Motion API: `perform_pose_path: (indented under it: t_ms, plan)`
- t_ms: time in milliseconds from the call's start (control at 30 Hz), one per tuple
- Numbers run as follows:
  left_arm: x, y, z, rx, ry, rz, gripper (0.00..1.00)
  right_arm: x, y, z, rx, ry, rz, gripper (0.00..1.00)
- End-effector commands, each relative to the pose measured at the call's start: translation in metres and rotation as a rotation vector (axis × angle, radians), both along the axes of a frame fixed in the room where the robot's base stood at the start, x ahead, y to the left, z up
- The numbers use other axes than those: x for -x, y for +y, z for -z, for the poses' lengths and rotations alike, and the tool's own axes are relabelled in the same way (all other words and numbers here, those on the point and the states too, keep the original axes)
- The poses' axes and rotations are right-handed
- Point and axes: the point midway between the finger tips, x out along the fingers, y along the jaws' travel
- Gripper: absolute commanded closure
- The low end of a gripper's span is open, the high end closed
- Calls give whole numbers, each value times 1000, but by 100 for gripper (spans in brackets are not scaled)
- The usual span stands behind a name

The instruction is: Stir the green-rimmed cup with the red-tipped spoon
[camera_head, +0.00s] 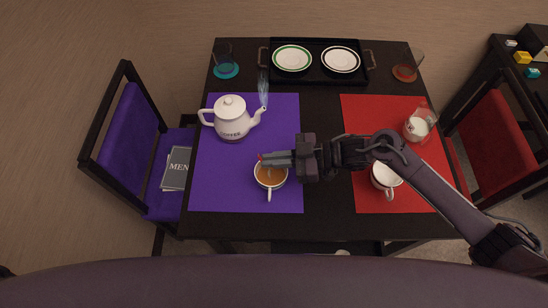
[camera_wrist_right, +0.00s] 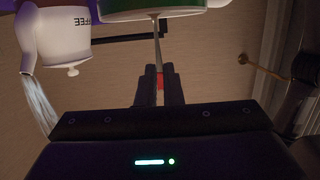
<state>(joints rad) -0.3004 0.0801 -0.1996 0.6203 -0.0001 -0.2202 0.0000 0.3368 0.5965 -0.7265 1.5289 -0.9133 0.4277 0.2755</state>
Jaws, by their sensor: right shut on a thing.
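The cup (camera_head: 270,185) of brown liquid stands upright on the purple mat, its handle toward the front edge. A green band shows on the cup (camera_wrist_right: 125,14) at the top of the wrist view. My right gripper (camera_head: 266,158) is over the cup's back rim, its fingers pointing left. It is shut on the spoon (camera_wrist_right: 157,42). The spoon's red tip (camera_wrist_right: 160,81) is between the fingers, and its thin shaft runs to the cup. The red also shows at the fingertips in the head view (camera_head: 260,157). The spoon's far end is hidden. My left gripper is out of view.
A white coffee pot (camera_head: 231,122) stands behind the cup. A second cup (camera_head: 385,180) and a milk jug (camera_head: 417,127) stand on the red mat (camera_head: 362,112), near my right arm. A black tray (camera_head: 316,77) with two plates and two glasses on coasters are at the back.

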Motion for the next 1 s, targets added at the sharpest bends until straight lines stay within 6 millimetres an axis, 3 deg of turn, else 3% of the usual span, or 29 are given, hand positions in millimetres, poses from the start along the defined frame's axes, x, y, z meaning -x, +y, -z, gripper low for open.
perform_pose_path:
  t_ms: [633, 1000]
  plan:
    - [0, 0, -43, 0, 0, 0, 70, 0, 10, -51, -1, -1, 0, 100]
    - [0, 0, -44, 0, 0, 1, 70, 0, 11, -54, -1, -1, 0, 100]
